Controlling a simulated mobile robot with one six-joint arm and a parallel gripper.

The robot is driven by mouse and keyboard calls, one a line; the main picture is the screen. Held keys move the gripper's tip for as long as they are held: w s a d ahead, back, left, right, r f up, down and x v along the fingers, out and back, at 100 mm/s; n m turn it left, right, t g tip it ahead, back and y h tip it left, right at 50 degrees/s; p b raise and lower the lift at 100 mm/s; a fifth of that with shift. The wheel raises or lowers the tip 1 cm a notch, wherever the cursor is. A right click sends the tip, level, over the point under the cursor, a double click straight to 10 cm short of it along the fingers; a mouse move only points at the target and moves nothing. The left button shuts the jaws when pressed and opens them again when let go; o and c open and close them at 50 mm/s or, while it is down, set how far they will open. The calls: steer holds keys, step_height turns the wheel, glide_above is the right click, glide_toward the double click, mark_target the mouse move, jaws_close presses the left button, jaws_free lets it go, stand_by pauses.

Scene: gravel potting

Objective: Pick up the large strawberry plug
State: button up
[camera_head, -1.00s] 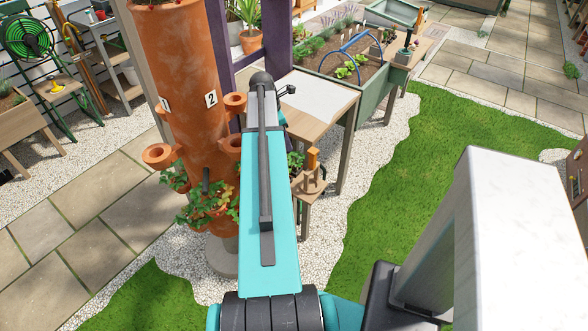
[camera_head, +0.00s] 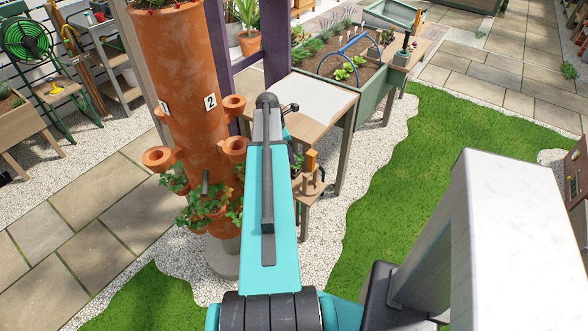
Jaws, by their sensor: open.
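Green leaves (camera_head: 297,162) show just right of my arm, at the small wooden stand (camera_head: 305,200). They are mostly hidden by the arm, and I cannot tell whether they belong to the large strawberry plug. My gripper (camera_head: 290,107) is mostly hidden beyond the end of my teal arm; only a small dark part shows, over the front of the wooden table. It is open, and nothing shows in it. I cannot tell how far it is from the leaves.
A terracotta tower (camera_head: 185,95) with cup-shaped pockets and leafy plants stands close left of my arm. A wooden table (camera_head: 310,105) with a white sheet stands beyond. Grass (camera_head: 450,140) lies right.

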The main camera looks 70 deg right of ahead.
mark_target(293, 167)
steer(key=shift+x, duration=1)
steer(key=shift+p+x, duration=0.85)
steer(key=shift+x, duration=1.7)
steer(key=c, duration=0.7)
